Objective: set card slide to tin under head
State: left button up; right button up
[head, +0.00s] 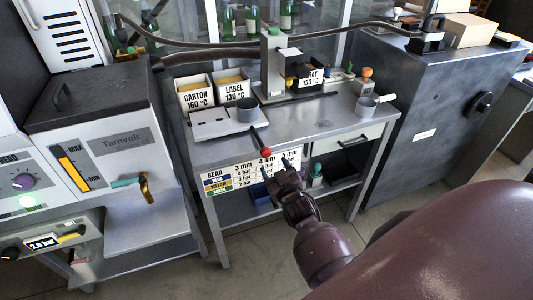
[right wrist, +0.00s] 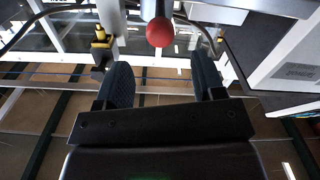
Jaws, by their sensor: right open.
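My right gripper (head: 276,167) is open and empty in front of the bench's front edge. A red ball knob (head: 266,152) on a dark lever juts over that edge, close to the fingertips. In the right wrist view the red knob (right wrist: 159,32) shows beyond and between the two spread fingers (right wrist: 162,82); I see no contact. An upright press with a pale column (head: 273,66) stands behind. I cannot tell which part is the card slide.
CARTON (head: 196,95) and LABEL (head: 232,87) bins stand at the bench's back left. A bead chart (head: 250,170) hangs at the front. A Tamvolt machine (head: 120,142) and grey cabinet (head: 425,120) flank the bench (head: 315,118).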

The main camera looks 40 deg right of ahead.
aim_at(267, 155)
jog(key=x, duration=0.7)
jog(key=shift+w, duration=0.35)
grip_shut()
